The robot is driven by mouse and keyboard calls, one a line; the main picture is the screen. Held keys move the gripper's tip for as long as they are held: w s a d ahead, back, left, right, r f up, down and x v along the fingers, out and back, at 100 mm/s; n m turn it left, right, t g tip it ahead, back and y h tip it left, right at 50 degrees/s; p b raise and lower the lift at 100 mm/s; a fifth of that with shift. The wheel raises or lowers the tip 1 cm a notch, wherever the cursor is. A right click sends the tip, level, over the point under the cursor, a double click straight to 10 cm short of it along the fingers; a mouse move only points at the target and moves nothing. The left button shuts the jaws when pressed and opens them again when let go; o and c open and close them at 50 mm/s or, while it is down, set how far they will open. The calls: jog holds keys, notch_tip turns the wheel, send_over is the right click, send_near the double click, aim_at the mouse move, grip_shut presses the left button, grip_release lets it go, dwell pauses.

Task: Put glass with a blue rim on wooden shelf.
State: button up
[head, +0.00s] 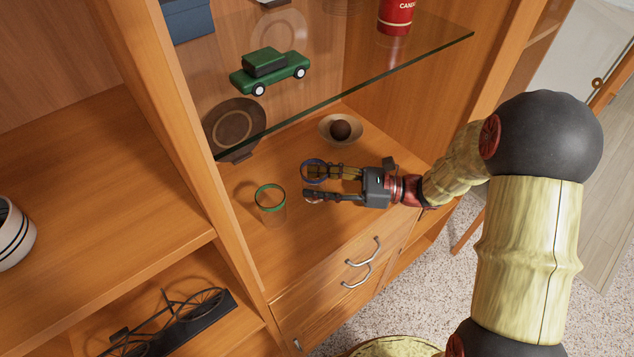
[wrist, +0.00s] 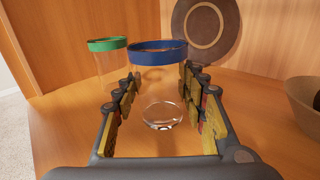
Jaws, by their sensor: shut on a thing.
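The glass with a blue rim (wrist: 158,52) stands upright between my fingers in the wrist view; its clear base shows low between them. In the head view its blue rim (head: 313,170) shows at my fingertips, and the fingers hide part of its body. My gripper (head: 325,180) is shut on this glass, just at or above the wooden shelf (head: 240,235); I cannot tell whether the base touches. A glass with a green rim (head: 270,203) stands on the same shelf to the left, apart from my gripper. It also shows in the wrist view (wrist: 108,45).
A bowl with a dark ball (head: 340,130) and a round brown plate (head: 233,130) stand behind. A glass shelf (head: 340,85) above carries a green toy car (head: 268,70) and a red can (head: 396,15). The shelf's front left is clear.

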jog(key=o, duration=1.2)
jog(key=shift+o, duration=0.3)
jog(key=d, duration=0.3)
jog(key=s+d+p, duration=0.1)
jog(key=d, duration=0.3)
jog(key=s+d+p, duration=0.1)
jog(key=d, duration=0.3)
jog(key=shift+s+d+r, duration=0.1)
jog(key=shift+d, duration=0.15)
jog(key=s+a+n+g+h, duration=0.1)
jog(key=s, duration=0.1)
jog(key=s+a+r+n+g+h, duration=0.1)
jog(key=s+n, duration=0.1)
jog(key=s+a+r+n+g+h, duration=0.1)
jog(key=a+n, duration=0.1)
jog(key=shift+s+r+g, duration=0.15)
jog(key=shift+s+g, duration=0.25)
jog(key=s+r+n+g+h, duration=0.1)
jog(key=s+n+h, duration=0.5)
jog(key=s, duration=0.2)
jog(key=s+d+r+n+t+h, duration=0.4)
jog(key=d+r+n+t+h, duration=0.3)
jog(key=n+h, duration=0.1)
jog(key=shift+d+r+n+h, duration=0.15)
jog(key=shift+r+n+h, duration=0.2)
jog(key=shift+n, duration=0.35)
